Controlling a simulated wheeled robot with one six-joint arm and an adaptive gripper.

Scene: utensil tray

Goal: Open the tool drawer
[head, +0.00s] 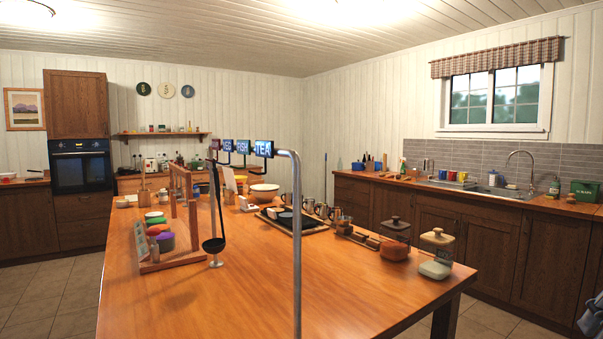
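No drawer in the head view is marked as the tool drawer, and I cannot tell which one it is. Dark wooden drawer fronts (352,187) run along the top of the right-hand base cabinets and look shut. Another drawer front (83,204) sits below the built-in oven at the left and also looks shut. No utensil tray can be made out for certain; a dark flat tray (312,228) lies on the table with dark round items on it. My gripper is not in view.
A large wooden table (235,300) fills the foreground, its near part bare. A grey metal post (297,250) with small signs rises in front. A wooden rack (180,262) with colored bowls stands left. Lidded pots (437,262) stand near the right edge. Tiled floor (45,290) is clear at left.

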